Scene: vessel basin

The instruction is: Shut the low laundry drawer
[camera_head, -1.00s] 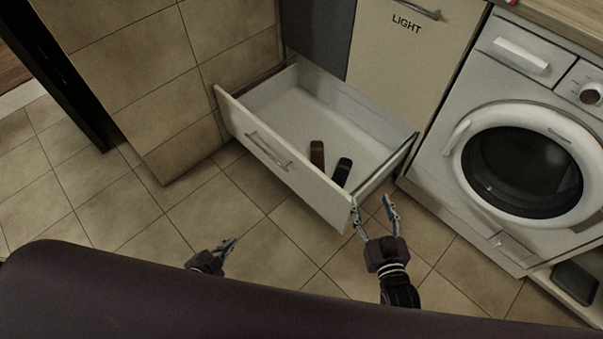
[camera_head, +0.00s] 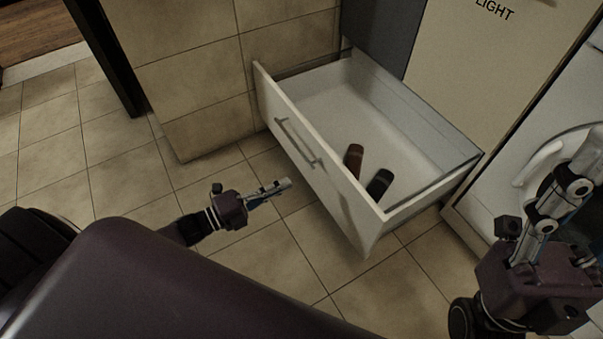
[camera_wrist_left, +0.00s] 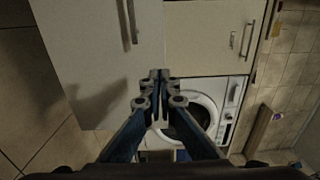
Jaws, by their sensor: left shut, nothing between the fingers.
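The low drawer (camera_head: 330,185) stands pulled out from under the cabinets, with its pale front and bar handle (camera_head: 300,142) facing left. A brown object (camera_head: 353,160) and a black object (camera_head: 380,184) lie inside it. My left gripper (camera_head: 285,185) is shut and empty, in front of the drawer front and apart from it. In the left wrist view its closed fingertips (camera_wrist_left: 160,76) show beside a large pale panel (camera_wrist_left: 95,60) with a bar handle, which looks like the drawer front. My right gripper (camera_head: 590,150) is at the right edge, partly cut off; its jaw opening is unclear.
A washing machine (camera_head: 535,150) stands right of the drawer, partly behind my right arm. A pale cabinet front marked LIGHT (camera_head: 480,60) is behind the drawer. A tiled wall block (camera_head: 195,85) stands to the left. The tiled floor (camera_head: 125,180) in front is clear.

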